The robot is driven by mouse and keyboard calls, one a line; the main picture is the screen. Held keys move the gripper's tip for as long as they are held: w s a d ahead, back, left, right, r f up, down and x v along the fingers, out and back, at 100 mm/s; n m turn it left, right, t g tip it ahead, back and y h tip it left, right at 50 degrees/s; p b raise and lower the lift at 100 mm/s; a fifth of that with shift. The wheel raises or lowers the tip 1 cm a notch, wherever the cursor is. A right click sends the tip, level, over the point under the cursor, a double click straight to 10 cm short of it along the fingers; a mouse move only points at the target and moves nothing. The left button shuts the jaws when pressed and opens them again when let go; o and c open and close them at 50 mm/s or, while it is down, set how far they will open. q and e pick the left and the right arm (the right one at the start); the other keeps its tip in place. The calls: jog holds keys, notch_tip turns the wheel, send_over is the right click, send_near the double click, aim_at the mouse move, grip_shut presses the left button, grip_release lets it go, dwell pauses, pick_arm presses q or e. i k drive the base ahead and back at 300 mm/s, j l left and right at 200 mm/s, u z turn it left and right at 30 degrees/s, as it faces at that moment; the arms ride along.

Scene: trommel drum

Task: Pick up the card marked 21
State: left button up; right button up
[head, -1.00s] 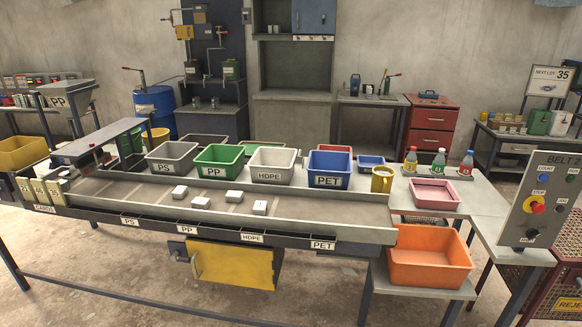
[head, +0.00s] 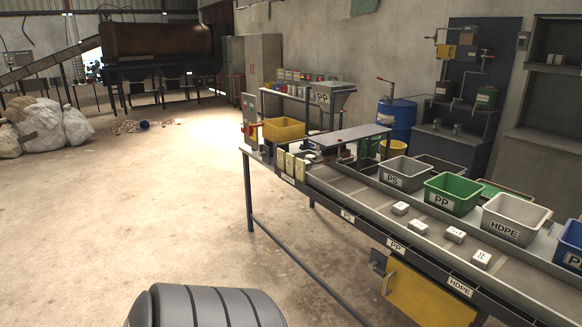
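Several upright pale-yellow cards (head: 290,164) stand side by side at the near left end of the sorting table, above a small label that seems to read CARDS. Their markings are too small to read, so I cannot tell which one is marked 21. Neither of my grippers shows in the head view. A dark grey ribbed part, probably of my own arm, shows at the bottom edge, well in front of the table.
Behind the cards are a yellow bin (head: 284,130) and a raised grey shelf (head: 345,136). Several white blocks (head: 400,208) lie on the belt (head: 350,188). PS (head: 404,174), PP (head: 453,194) and HDPE (head: 514,221) bins line its far side. Floor left of the table is open.

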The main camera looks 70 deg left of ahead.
aim_at(281, 154)
jog(key=u, duration=2.25)
jog(key=i+z, duration=0.1)
jog(key=z, duration=0.5)
jog(key=i+j+z, duration=0.4)
jog(key=j, duration=0.2)
jog(key=j+z, duration=0.2)
jog(key=j, duration=0.15)
jog(key=i+j+z, duration=0.15)
jog(key=j, duration=0.2)
jog(key=i+j+z, duration=0.2)
jog(key=j, duration=0.15)
jog(key=k, duration=0.1)
